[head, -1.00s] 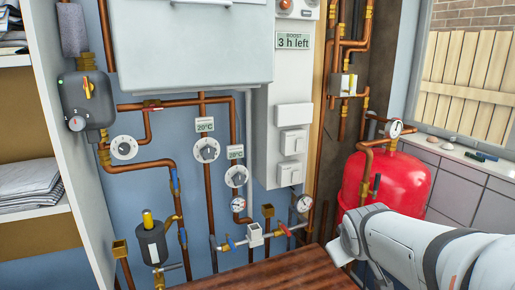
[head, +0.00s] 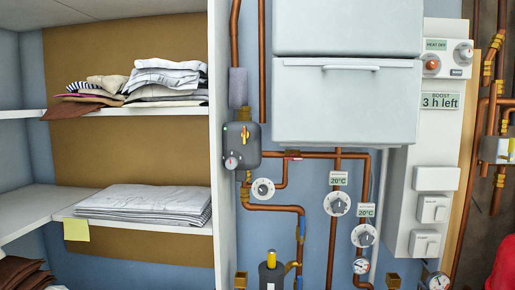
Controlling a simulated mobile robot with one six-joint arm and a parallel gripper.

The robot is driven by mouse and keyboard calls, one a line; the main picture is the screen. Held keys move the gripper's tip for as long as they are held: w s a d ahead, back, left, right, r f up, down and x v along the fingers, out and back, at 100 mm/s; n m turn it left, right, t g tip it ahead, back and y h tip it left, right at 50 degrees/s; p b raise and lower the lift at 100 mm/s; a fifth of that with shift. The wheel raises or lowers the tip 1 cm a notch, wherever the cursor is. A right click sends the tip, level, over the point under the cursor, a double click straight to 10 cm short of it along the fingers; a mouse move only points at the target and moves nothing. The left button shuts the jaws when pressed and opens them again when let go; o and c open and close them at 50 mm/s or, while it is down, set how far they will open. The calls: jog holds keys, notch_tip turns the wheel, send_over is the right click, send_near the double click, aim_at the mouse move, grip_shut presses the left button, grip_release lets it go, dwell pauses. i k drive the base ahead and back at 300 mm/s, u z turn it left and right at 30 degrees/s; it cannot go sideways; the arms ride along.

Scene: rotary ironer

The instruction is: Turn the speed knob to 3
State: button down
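No knob in the head view carries a readable speed label. Three round white dials with grey centre knobs sit on the pipework: a left dial (head: 263,191), a middle dial (head: 337,204) and a right dial (head: 364,235). The middle and right ones have 20°C tags above them. Their scale numbers are too small to read. My gripper and arm are out of view.
A large light-grey cabinet (head: 345,105) hangs above the dials. A white panel (head: 402,210) with switches and knobs is at right. Copper pipes run between the dials. Shelves with folded laundry (head: 150,203) fill the left, beside a white upright panel (head: 221,220).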

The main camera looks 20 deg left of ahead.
aim_at(231, 163)
jog(key=u, duration=0.95)
